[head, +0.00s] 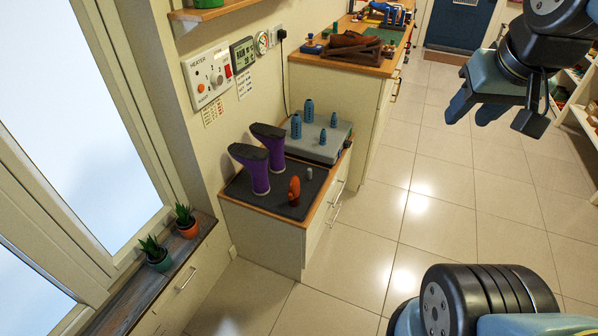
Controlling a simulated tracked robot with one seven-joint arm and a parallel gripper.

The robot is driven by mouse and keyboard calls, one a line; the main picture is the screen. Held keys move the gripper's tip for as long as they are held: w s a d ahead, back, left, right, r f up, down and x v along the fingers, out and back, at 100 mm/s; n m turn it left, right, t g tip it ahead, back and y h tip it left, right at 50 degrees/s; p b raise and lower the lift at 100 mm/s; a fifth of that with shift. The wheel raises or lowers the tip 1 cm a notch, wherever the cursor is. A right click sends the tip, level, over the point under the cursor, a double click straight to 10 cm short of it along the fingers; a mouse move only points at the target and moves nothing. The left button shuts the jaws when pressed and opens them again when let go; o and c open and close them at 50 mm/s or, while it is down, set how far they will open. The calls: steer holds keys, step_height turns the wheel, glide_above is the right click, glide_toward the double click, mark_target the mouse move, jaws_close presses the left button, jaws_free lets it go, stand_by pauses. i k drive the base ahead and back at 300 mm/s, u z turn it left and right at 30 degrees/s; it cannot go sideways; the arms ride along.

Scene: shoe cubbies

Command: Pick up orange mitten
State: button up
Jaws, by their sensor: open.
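The orange mitten (294,191) stands upright on a dark mat (262,199) on the low cabinet, near its front edge. Two purple boots with dark tops, one (257,176) and another (274,153), stand just behind and left of it. A small grey peg (309,173) is to its right. My gripper (478,113) is in the upper right of the head view, over the floor, well apart from the cabinet. It is open, and nothing shows between its fingers.
A grey boot dryer (318,148) with several blue pegs sits at the cabinet's far end. A taller counter (330,88) holds brown shoes. Potted plants (159,256) stand on the left sill. Shelves line the right edge. The tiled floor (440,200) is clear.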

mark_target(293, 186)
steer(key=i, duration=0.9)
steer(key=u, duration=0.05)
